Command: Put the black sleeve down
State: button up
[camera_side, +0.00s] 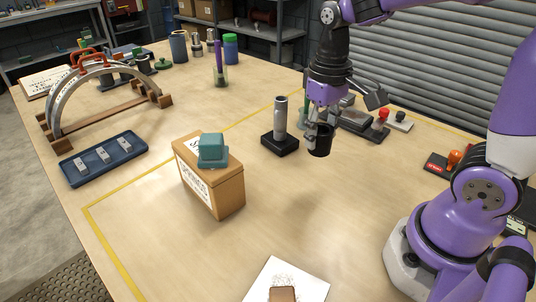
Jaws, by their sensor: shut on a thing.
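The black sleeve (320,142) is a short dark cylinder held in my gripper (314,133). My gripper points down and is shut on the sleeve's left side, as the picture shows it. The sleeve appears to be a little above the table, though its exact height is hard to tell. Part of its left wall is hidden by the fingers.
A grey post on a black base (281,141) stands just left of the sleeve. A cardboard box (226,190) with a teal block (213,148) on top is further left. A blue tray (104,157) holds metal pieces. Bare table lies in front, before a white sheet (309,287).

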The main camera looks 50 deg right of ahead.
jog(key=s+d+f+m, duration=0.2)
jog(key=s+d+m, duration=0.1)
jog(key=d+m, duration=0.2)
jog(key=s+d+f+m, duration=0.2)
jog(key=s+d+m, duration=0.2)
jog(key=d+m, duration=0.2)
jog(key=s+d+f+m, duration=0.2)
jog(key=d+m, duration=0.3)
jog(key=d, duration=0.4)
jog(key=shift+s+d, duration=0.15)
jog(key=shift+s, duration=0.7)
jog(key=shift+s+d+f, duration=0.1)
jog(key=shift+d+f, duration=0.05)
jog(key=shift+d, duration=0.05)
jog(key=shift+f, duration=1.95)
jog(key=shift+f, duration=0.15)
jog(key=o, duration=1.3)
